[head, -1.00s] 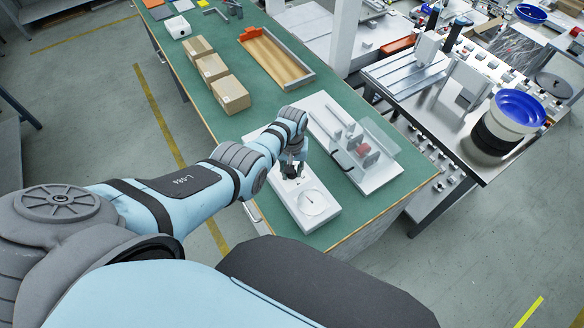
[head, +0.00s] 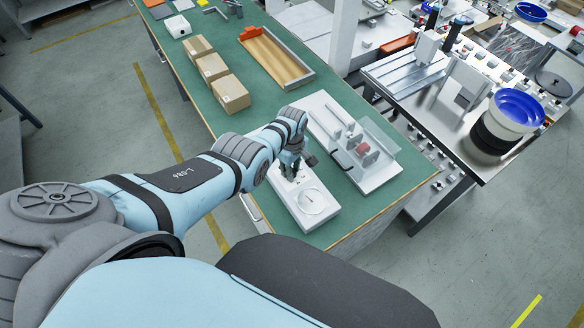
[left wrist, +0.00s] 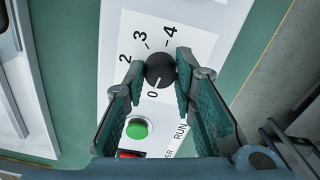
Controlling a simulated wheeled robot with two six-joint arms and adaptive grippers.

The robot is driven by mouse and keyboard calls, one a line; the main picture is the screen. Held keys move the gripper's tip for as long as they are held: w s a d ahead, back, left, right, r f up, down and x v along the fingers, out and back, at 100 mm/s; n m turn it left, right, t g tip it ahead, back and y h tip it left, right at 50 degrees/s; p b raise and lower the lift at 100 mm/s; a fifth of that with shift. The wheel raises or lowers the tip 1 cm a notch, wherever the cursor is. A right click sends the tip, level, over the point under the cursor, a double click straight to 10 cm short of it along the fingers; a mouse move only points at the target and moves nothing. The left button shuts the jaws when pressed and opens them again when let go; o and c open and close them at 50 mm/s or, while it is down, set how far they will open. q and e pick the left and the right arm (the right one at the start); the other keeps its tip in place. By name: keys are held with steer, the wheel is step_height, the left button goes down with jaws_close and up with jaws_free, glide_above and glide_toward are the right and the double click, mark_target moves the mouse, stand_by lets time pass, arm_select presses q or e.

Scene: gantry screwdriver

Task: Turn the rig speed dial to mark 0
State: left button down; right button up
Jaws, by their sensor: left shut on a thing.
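The speed dial (left wrist: 160,69) is a round black knob on a white scale plate in the left wrist view. Numerals 0, 2, 3 and 4 show around it. A white pointer line on its lower side points towards the 0 (left wrist: 152,95). My left gripper (left wrist: 161,76) has one finger on each side of the knob and is shut on it. In the head view my left gripper (head: 290,176) is over the white control box (head: 318,222), hiding the dial there. My right gripper is not in view.
A green button (left wrist: 137,129) and a red one (left wrist: 130,154) lie close to the left finger. A white fixture with a clear guard (head: 375,182) stands right beside the control box. Cardboard boxes (head: 231,94) and a wooden tray (head: 274,57) stand farther back on the green bench.

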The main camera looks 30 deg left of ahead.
arm_select(q)
steer(key=shift+n, duration=0.8)
steer(key=c, duration=1.3)
jaws_free()
step_height(320, 180, up, 12)
